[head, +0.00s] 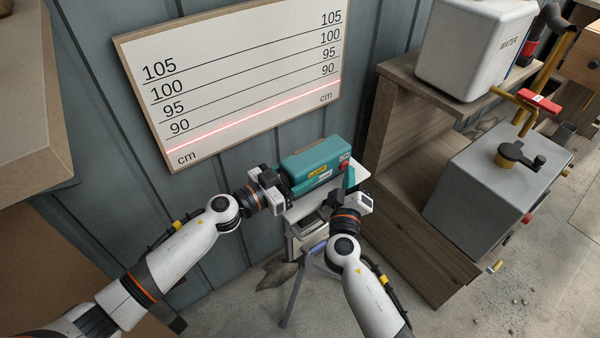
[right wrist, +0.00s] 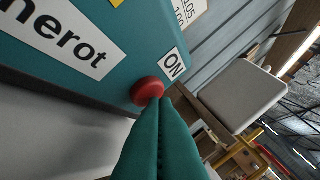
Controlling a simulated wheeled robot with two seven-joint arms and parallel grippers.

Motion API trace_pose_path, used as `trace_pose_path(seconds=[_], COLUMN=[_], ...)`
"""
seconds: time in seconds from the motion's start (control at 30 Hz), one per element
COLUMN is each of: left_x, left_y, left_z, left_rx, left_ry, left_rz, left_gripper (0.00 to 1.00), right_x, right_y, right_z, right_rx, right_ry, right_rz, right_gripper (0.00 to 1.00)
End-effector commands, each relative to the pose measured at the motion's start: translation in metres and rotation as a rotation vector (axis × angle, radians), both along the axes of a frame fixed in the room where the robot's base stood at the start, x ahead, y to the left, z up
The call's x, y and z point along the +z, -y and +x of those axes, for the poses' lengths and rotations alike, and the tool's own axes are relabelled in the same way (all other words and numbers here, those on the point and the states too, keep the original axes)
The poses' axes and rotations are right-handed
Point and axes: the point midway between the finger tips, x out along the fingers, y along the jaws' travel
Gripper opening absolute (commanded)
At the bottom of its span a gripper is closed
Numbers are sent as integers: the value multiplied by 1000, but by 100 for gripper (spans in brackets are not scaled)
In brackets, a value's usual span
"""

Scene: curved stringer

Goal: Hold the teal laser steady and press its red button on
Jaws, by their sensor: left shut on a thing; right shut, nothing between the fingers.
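The teal laser (head: 312,165) sits on a small pale platform (head: 300,207) on a tripod. A red line shows across the height board (head: 235,80), below the 90 mark. My left gripper (head: 279,186) is shut on the laser at its left end. My right gripper (head: 348,184) is shut and empty at the laser's right end. In the right wrist view its teal fingertips (right wrist: 168,108) are together at the red button (right wrist: 148,91), seemingly touching it, beside the ON label (right wrist: 174,65). The fingers cover part of the button's lower edge.
A brown counter (head: 30,100) is at the left. The tripod's legs (head: 293,295) stand below the platform.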

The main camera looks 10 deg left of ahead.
Motion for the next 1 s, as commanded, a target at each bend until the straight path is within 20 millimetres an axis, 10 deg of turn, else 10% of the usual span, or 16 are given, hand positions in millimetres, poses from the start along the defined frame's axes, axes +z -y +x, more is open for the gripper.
trace_pose_path(seconds=[1.0], left_x=[2], left_y=[1], left_z=[0], left_rx=[-1], left_ry=[2], left_rz=[-2], left_gripper=[18], right_x=[-2], right_y=[33], right_z=[-38], right_rx=[4], right_ry=[0], right_rz=[2], right_gripper=[0])
